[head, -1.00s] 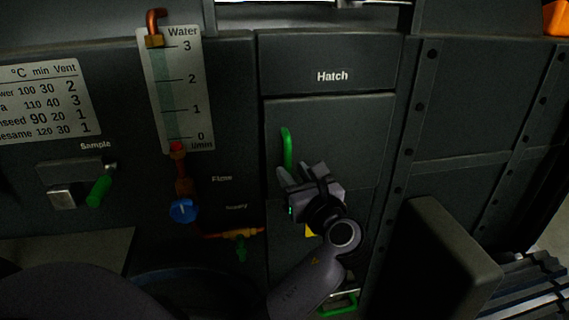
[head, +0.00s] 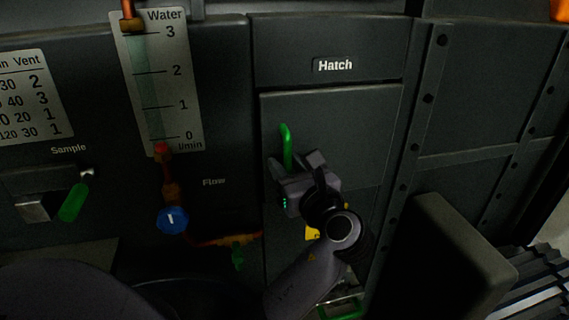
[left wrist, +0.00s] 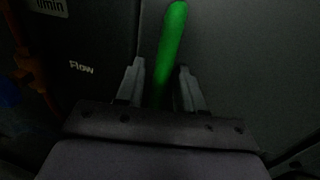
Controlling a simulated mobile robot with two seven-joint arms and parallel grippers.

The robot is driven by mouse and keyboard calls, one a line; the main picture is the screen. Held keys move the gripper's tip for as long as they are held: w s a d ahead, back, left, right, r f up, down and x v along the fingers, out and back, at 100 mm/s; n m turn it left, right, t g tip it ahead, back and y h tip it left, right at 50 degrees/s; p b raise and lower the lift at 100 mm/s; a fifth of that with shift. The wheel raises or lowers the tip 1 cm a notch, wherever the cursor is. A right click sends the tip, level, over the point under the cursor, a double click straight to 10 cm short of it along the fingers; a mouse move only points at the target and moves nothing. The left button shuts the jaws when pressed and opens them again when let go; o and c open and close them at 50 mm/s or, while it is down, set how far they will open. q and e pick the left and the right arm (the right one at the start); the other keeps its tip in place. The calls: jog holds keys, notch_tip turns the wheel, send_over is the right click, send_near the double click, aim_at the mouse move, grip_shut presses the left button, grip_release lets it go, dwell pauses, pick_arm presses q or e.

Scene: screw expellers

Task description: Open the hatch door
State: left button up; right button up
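The hatch door (head: 345,125) is a dark grey panel under the "Hatch" label and looks closed in the head view. Its upright green handle (head: 286,145) is near the left edge. My left gripper (head: 294,162) is at the lower part of the handle, its fingers apart. The handle's lower end is hidden by my gripper. My right gripper is not in view.
Left of the door are a water gauge (head: 160,85), a blue valve knob (head: 172,220) and a green sample lever (head: 74,202). A dark box-like block (head: 455,260) stands at the lower right. Another green handle (head: 342,308) shows low down, partly behind my arm.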

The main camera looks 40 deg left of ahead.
pick_arm(q)
jog(key=shift+a, duration=0.1)
dwell(0.3)
grip_shut()
